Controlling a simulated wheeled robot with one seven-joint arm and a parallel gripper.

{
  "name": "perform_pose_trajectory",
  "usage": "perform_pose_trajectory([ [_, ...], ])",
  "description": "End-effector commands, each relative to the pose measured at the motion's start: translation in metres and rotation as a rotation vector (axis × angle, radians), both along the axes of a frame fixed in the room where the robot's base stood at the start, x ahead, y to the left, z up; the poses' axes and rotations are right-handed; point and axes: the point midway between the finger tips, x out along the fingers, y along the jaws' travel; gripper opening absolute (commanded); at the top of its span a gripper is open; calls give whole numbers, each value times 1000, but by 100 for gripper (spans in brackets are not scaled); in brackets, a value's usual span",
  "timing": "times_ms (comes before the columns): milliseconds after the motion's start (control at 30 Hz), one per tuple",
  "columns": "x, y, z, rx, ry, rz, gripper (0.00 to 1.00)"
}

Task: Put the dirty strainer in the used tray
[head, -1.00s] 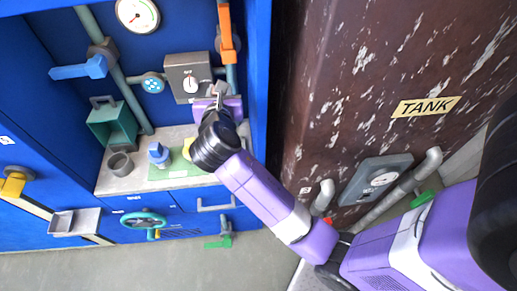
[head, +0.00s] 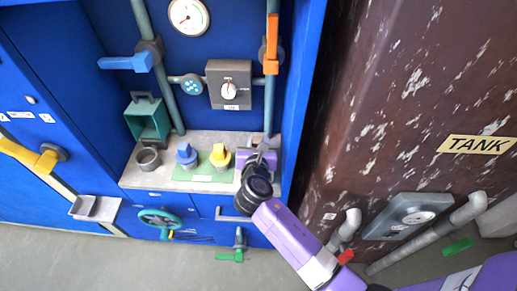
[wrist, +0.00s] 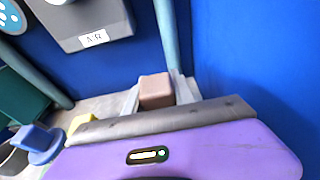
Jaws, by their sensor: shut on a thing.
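My gripper (head: 262,148) is at the right end of the grey counter, close to the upright pipe. In the wrist view its fingers (wrist: 157,95) are shut on a brown block (wrist: 156,90), perhaps the dirty strainer's grip. The rest of the held thing is hidden behind the purple hand. A small grey open tray (head: 82,207) is low at the left, on the cabinet front. It looks empty, and I cannot read a label marking it as the used tray.
A blue-topped piece (head: 186,155) and a yellow-topped piece (head: 220,156) stand on a green mat (head: 203,174). A grey cup (head: 148,158) and a green box (head: 148,118) are to their left. A blue-handled valve (head: 125,63) sits above. The brown tank (head: 400,110) bounds the right.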

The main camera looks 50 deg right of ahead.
Motion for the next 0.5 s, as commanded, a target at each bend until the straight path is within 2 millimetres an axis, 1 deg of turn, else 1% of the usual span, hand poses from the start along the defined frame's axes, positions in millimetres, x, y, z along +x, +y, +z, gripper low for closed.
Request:
perform_pose_trajectory([
  [233,0,0,-35,0,2,-1,0],
  [333,0,0,-41,-1,1,0,0],
  [500,0,0,-41,-1,-1,1,0],
])
